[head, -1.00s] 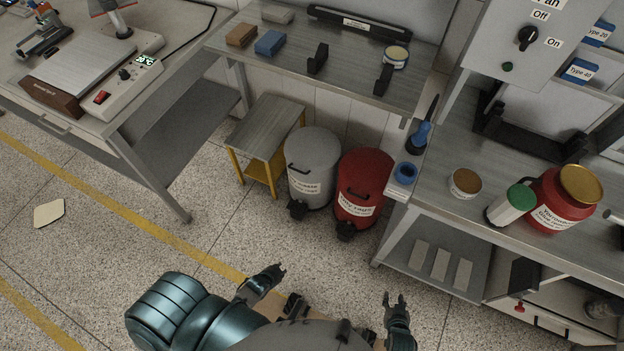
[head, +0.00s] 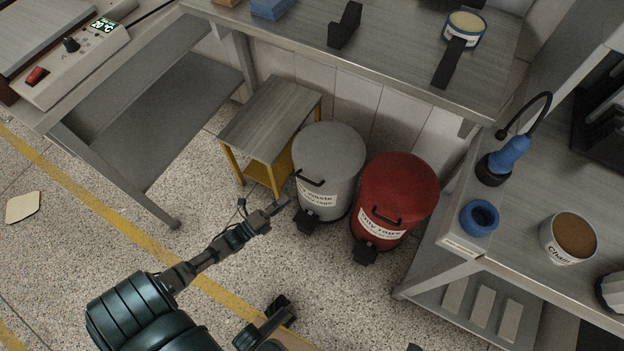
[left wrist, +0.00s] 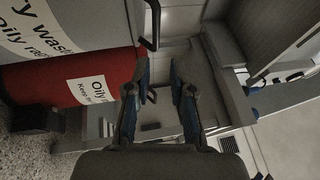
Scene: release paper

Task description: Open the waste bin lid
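The grey waste bin (head: 326,160) stands upright on the floor with its lid shut. A black handle (head: 310,179) is at the front of its lid. Its label is partly readable in the left wrist view (left wrist: 55,30). My left gripper (head: 280,206) is just in front and left of the bin, below the handle, apart from it. In the left wrist view its two fingers (left wrist: 161,88) are spread with nothing between them, and the black handle (left wrist: 151,25) is beyond the fingertips. Of my right gripper, at most a dark tip shows at the head view's bottom edge.
A red bin (head: 398,190) labelled for oily rags stands close right of the grey one, lid shut. A low yellow-legged table (head: 266,125) is close on the left. A workbench (head: 390,75) overhangs behind. Open floor lies in front.

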